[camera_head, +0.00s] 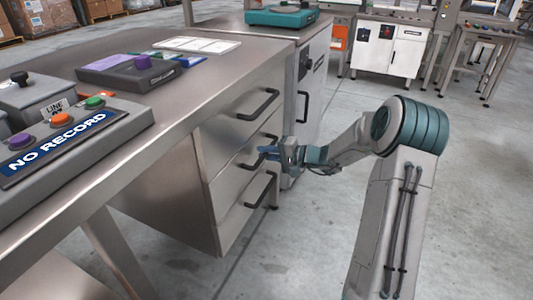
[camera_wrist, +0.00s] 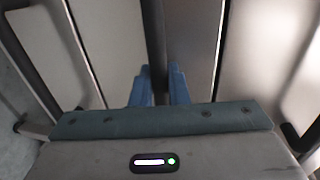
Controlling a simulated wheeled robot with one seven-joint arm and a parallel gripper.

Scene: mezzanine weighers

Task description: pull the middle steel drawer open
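The steel drawer unit sits under the bench and has three stacked drawers with black bar handles. The middle drawer (camera_head: 235,172) looks flush with the others in the head view. My gripper (camera_head: 268,153) is at the middle drawer's handle, partly covering it. In the wrist view, the handle (camera_wrist: 154,40) runs between my two blue fingers (camera_wrist: 160,86). The fingers lie close against it on both sides, and the gripper looks shut on it.
The top drawer handle (camera_head: 258,104) is just above my gripper and the bottom drawer handle (camera_head: 260,190) just below. A grey cabinet (camera_head: 312,90) stands behind. The bench top (camera_head: 110,62) overhangs the drawers at left. The floor (camera_head: 300,235) in front of the drawers is clear.

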